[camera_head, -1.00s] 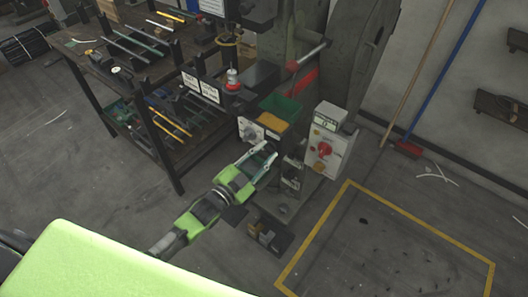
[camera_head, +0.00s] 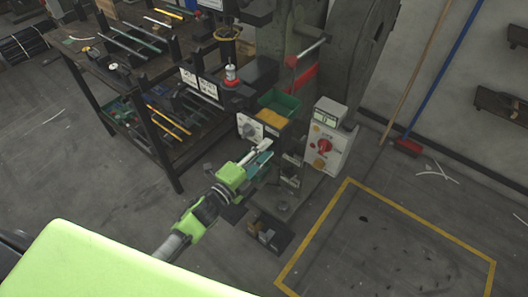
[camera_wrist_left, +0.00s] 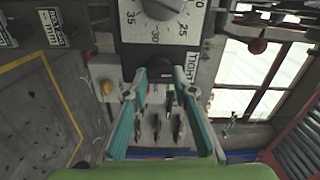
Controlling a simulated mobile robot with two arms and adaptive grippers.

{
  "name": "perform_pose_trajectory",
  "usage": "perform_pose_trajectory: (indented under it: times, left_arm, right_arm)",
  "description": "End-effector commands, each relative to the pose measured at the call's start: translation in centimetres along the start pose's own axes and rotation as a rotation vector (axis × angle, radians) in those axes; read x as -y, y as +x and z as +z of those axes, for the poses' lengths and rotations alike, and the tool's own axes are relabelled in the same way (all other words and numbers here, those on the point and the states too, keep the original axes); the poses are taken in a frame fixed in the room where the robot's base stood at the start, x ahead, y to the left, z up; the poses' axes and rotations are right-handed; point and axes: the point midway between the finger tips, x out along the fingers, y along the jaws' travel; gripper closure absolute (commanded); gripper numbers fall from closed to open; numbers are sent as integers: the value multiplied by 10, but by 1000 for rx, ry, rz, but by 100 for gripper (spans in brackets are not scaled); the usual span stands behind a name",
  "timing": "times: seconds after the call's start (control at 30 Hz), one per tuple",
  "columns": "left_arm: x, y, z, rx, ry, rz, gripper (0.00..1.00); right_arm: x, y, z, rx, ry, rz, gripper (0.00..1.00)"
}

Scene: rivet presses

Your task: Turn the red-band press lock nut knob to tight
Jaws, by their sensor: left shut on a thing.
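The red-band press (camera_head: 345,60) stands at the back centre, with a red band (camera_head: 302,78) on its frame. A numbered dial (camera_head: 250,128) faces my left gripper (camera_head: 264,151), and it also shows at the top of the left wrist view (camera_wrist_left: 160,8). My left gripper (camera_wrist_left: 160,82) is just below the dial, its two teal-lined fingers closed on a dark knob (camera_wrist_left: 157,72), mostly hidden between them. A "TIGHT" label (camera_wrist_left: 206,52) is to the right of the knob. My right gripper is not in view.
A control box (camera_head: 326,145) with a red switch stands right of the gripper. A tool rack (camera_head: 150,105) is at the left. Yellow floor lines (camera_head: 312,238) mark clear floor at the right.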

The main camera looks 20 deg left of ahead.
Motion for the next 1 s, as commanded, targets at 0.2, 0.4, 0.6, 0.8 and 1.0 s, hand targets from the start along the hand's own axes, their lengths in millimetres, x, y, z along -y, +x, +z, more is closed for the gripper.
perform_pose_trajectory:
  times: [0.2,0.4,0.6,0.8,1.0]
  left_arm:
    - [-2,0,0,1,90,2,97]
    - [-2,0,0,0,124,2,97]
    - [-2,0,0,0,133,2,97]
    - [-2,-1,0,0,133,3,97]
    - [-2,0,0,0,132,2,58]
  right_arm:
    - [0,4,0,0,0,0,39]
    - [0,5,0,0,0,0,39]
    - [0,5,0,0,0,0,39]
    - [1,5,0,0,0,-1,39]
    - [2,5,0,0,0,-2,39]
